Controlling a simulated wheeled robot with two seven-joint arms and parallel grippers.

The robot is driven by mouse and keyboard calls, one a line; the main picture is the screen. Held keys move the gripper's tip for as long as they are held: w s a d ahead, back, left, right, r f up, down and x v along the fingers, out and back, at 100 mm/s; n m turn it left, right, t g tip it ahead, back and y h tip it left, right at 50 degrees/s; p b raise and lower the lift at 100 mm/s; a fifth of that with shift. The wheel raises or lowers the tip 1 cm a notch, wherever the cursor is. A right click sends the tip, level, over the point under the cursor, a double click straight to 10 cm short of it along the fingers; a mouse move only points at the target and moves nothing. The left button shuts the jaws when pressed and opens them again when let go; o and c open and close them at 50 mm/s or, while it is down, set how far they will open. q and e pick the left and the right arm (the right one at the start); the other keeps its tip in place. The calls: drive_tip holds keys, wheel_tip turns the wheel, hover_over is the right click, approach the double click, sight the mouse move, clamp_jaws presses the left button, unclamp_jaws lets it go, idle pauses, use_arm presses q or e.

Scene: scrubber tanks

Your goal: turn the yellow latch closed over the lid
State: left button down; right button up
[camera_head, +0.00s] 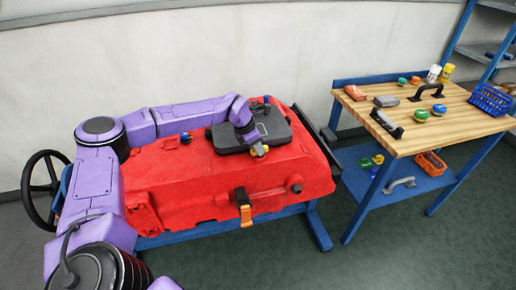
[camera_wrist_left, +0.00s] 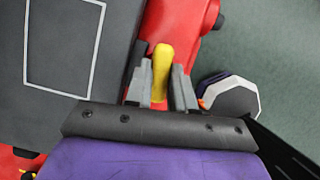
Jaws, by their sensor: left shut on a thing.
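The red scrubber tank (camera_head: 170,180) lies across the blue stand. Its dark grey lid (camera_head: 283,133) sits on top near the right end, and also fills the left of the left wrist view (camera_wrist_left: 110,25). My left gripper (camera_head: 259,151) reaches over the lid to its front edge. The yellow latch (camera_wrist_left: 161,58) stands between the two grey fingers (camera_wrist_left: 161,88) in the left wrist view, beside the lid's edge. The fingers are shut on it. In the head view the latch is small and mostly hidden by my gripper. My right gripper is not in view.
An orange-and-black clasp (camera_head: 244,212) hangs on the tank's front. A black steering wheel (camera_head: 40,190) is at the left. A wooden-topped workbench (camera_head: 440,128) with several tools and a blue basket (camera_head: 490,99) stands at the right. Green floor is clear in front.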

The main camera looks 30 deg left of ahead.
use_arm(q)
drive_tip(key=n+b, duration=0.1)
drive_tip(key=n+y+b, duration=0.1)
drive_tip(key=n+b, duration=0.1)
drive_tip(key=n, duration=0.1)
drive_tip(key=shift+d+f+t+y, duration=0.15)
drive_tip(key=shift+f+t+y, duration=0.15)
drive_tip(key=shift+y, duration=0.1)
drive_tip(key=n+y+b, duration=0.1)
drive_tip(key=n, duration=0.1)
drive_tip(key=n+b, duration=0.2)
drive_tip(key=shift+s+d+n+y, duration=0.1)
drive_tip(key=shift+n+y, duration=0.3)
drive_tip(key=n+y+b, duration=0.1)
drive_tip(key=n, duration=0.1)
drive_tip(key=n+g+b, duration=0.1)
drive_tip(key=n+b, duration=0.1)
drive_tip(key=n, duration=0.1)
drive_tip(key=shift+d+y, duration=0.15)
drive_tip(key=shift+y, duration=0.25)
drive_tip(key=shift+r+n+g+y+b, duration=0.1)
drive_tip(key=shift+n+g+y+b, duration=0.2)
drive_tip(key=shift+n+b, duration=0.75)
drive_tip(key=shift+n, duration=0.45)
drive_tip(key=c, duration=1)
unclamp_jaws()
drive_tip(key=shift+o, duration=0.2)
drive_tip(key=v, duration=1)
drive_tip(key=shift+d+r, duration=0.15)
drive_tip(key=shift+r, duration=0.15)
